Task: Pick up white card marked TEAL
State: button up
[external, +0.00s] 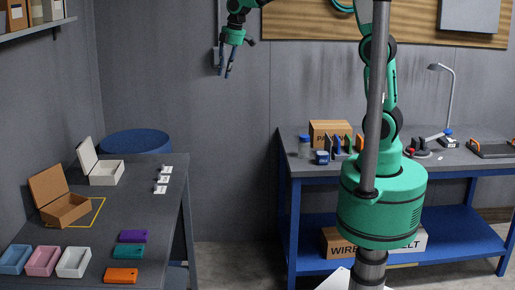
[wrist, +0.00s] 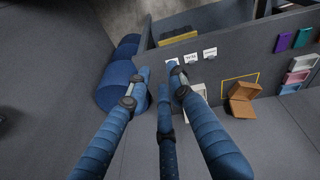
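Three small white cards (external: 163,180) lie in a row along the right edge of the left grey table. Their lettering is too small to read, so I cannot tell which is marked TEAL. In the wrist view the cards (wrist: 190,57) show beyond the fingertips, the leftmost partly hidden by a finger. My gripper (external: 227,72) hangs high in the air, to the right of and well above the cards, fingers pointing down. In the wrist view its blue fingers (wrist: 160,78) are spread apart with nothing between them.
The left table also bears an open white box (external: 106,173), an open brown box (external: 66,209) in a yellow outline, several small trays and purple, green and orange blocks. A blue drum (external: 135,142) stands behind it. A blue workbench (external: 290,165) with tools stands right.

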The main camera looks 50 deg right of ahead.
jog(key=w+a+f+n+p, duration=0.1)
jog(key=w+a+f+n, duration=0.25)
jog(key=w+a, duration=0.3)
jog(key=n+g+p, duration=0.3)
jog(key=n+p, duration=0.2)
jog(key=n, duration=0.5)
send_over(163, 177)
jog(key=w+a, duration=0.1)
notch_tip(163, 177, down, 26)
jog(key=shift+w+a, duration=0.15)
jog(key=shift+a, duration=0.05)
jog(key=shift+s+a+f+p, duration=0.1)
jog(key=shift+s+f+p, duration=0.1)
jog(key=shift+f, duration=1.2)
jog(key=shift+s+a+f+p, duration=0.1)
jog(key=shift+a+f+p, duration=0.05)
jog(key=shift+f, duration=1.25)
jog(key=shift+s+a+f+p, duration=0.1)
jog(key=shift+f+p, duration=0.1)
jog(key=shift+f, duration=1.2)
jog(key=shift+f, duration=0.1)
jog(key=shift+s+a+f+p, duration=0.1)
jog(key=shift+f+p, duration=0.2)
jog(key=shift+f, duration=0.95)
jog(key=shift+s+a+f+p, duration=0.1)
jog(key=shift+f+p, duration=0.15)
jog(key=shift+f, duration=1)
